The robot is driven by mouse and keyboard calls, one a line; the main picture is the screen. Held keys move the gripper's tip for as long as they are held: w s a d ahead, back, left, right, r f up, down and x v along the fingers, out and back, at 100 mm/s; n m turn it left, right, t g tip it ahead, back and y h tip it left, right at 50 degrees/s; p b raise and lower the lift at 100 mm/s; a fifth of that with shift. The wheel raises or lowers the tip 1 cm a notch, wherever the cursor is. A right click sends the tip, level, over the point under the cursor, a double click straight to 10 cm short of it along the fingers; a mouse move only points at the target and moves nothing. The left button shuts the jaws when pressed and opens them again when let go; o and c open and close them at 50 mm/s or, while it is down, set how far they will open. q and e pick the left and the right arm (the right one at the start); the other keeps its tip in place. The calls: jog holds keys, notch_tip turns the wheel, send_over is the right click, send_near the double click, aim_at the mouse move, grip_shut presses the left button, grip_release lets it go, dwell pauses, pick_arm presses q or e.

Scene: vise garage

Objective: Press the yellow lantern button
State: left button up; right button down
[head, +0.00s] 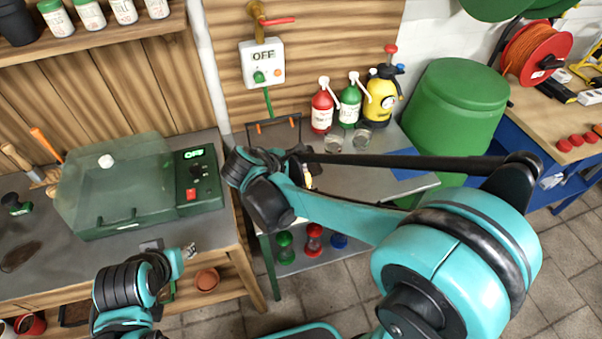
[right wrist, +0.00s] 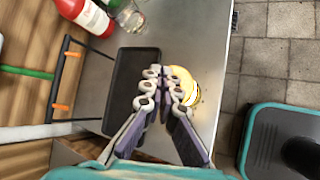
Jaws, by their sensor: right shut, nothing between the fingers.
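The yellow lantern (right wrist: 195,92) is on the grey bench, in the right wrist view behind and just right of my fingertips, which hide part of it. In the head view only a small pale yellow patch of it (head: 308,181) shows past my right wrist. Its button cannot be made out. My right gripper (right wrist: 166,74) is shut and empty, its fingertips over the lantern's left side; whether they touch it I cannot tell. My left arm is at the lower left of the head view, and its fingers are not clear.
A dark tray (right wrist: 128,75) lies left of the lantern. Red (head: 322,112) and green (head: 349,112) bottles and a yellow sprayer (head: 381,100) stand at the bench's back. A green-lidded machine (head: 125,190) is left, and an OFF wall box (head: 262,63) is above.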

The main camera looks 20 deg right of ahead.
jog(key=shift+r, duration=0.1)
notch_tip(320, 180, up, 5)
jog(key=p, duration=0.4)
dwell(0.3)
dwell(0.7)
jog(key=s+d+m+t+y, duration=0.1)
jog(key=s+d+m+y, duration=0.2)
jog(key=s+m+y, duration=0.4)
jog(key=s+m, duration=0.9)
jog(key=shift+s+d+f+m+t, duration=0.2)
jog(key=shift+f+m+t, duration=0.1)
